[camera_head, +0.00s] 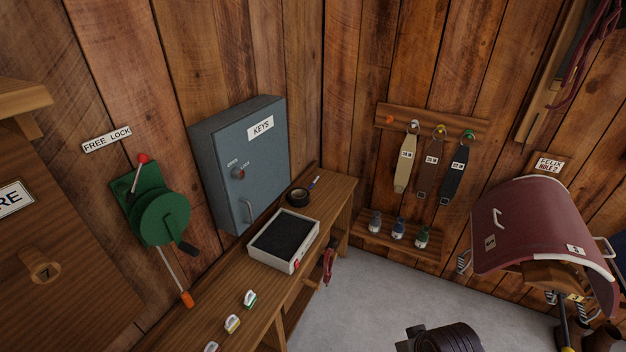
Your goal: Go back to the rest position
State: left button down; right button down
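Neither of my grippers shows in the head view. A dark, ribbed round shape is cut off by the bottom edge, right of the middle; I cannot tell what it is. The grey-blue key cabinet (220,145) on the wall has its door shut. Below it, a wooden bench (262,315) runs along the wall and bears a white-rimmed tray (284,266) with a dark inside.
A green winch (162,215) with a crank is on the left wall. Several small coloured-topped items lie on the bench's near part. Straps (405,165) hang on the right wall above a small shelf (400,243). A maroon saddle-like cover (535,225) stands right. Grey floor (350,310) is clear mid-view.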

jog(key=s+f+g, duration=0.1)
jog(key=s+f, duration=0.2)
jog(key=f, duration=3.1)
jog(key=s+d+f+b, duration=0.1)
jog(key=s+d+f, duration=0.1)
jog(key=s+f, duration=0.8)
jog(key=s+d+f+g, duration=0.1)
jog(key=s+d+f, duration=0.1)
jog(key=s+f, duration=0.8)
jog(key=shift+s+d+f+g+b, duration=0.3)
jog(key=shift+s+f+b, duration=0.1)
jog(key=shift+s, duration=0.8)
